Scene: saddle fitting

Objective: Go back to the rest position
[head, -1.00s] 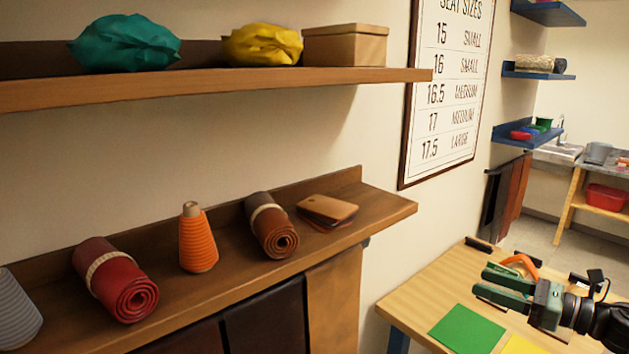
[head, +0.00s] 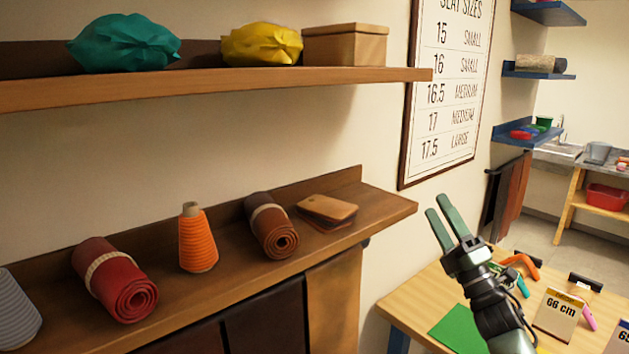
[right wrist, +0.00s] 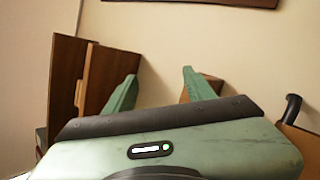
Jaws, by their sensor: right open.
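My right gripper (head: 443,217) is raised above the wooden table at the lower right of the head view. Its two green fingers point up and to the left, apart, with nothing between them. In the right wrist view its fingers (right wrist: 160,92) are also spread and empty, facing the wall and some wooden panels. My left gripper is not in view.
The wooden table (head: 415,297) holds a green sheet (head: 458,329), an orange-handled tool (head: 527,264) and a "66 cm" card (head: 560,313). The lower shelf (head: 385,212) at left carries rolls, an orange cone (head: 197,240) and tags. A size chart (head: 450,90) hangs behind.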

